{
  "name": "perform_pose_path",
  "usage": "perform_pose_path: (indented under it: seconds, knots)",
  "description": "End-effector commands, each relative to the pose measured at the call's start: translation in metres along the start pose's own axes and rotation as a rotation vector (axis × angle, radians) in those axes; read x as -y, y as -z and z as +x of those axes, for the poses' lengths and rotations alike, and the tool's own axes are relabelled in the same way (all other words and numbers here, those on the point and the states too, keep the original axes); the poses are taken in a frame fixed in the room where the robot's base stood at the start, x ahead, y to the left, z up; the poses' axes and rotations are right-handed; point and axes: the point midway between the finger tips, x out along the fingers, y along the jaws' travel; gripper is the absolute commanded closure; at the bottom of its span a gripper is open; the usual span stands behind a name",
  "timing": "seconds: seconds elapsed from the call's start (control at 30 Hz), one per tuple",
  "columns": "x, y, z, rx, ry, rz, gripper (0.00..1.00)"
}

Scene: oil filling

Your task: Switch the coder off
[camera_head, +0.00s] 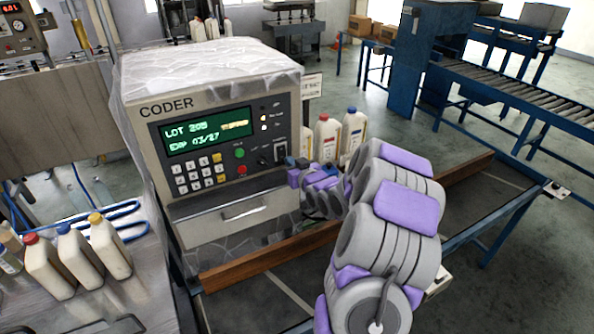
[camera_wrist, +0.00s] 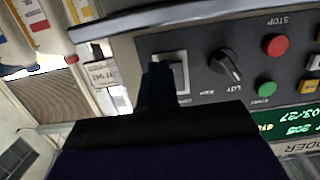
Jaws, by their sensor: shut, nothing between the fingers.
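The coder (camera_head: 215,85) is a boxy machine under clear plastic wrap, at the left of centre in the head view. Its green display (camera_head: 207,136) is lit and reads "LOT 205" and "EXP 03/27". A switch in a pale frame (camera_head: 280,153) sits at the panel's right edge; it shows in the wrist view (camera_wrist: 181,73), partly hidden by my fingers. My gripper (camera_wrist: 158,70) is shut and empty, its tips over the switch's left part; I cannot tell whether they touch. In the head view my gripper (camera_head: 294,175) is beside the panel's lower right corner.
A black knob (camera_wrist: 226,65), a red stop button (camera_wrist: 277,46) and a green start button (camera_wrist: 267,88) lie close to the switch. White bottles (camera_head: 327,138) stand behind my arm. A wooden rail (camera_head: 270,255) runs below the coder. A roller conveyor (camera_head: 510,95) is at the right.

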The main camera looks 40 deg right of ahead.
Motion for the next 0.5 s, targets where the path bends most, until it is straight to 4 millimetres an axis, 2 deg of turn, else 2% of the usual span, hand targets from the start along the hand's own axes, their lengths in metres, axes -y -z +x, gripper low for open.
perform_pose_path:
  seconds: [0.13, 0.5]
  knots:
    - [0.0002, -0.0014, 0.0065, 0.003, 0.0, 0.001, 1.0]
    - [0.0, -0.0015, 0.0077, 0.0, 0.0, 0.001, 1.0]
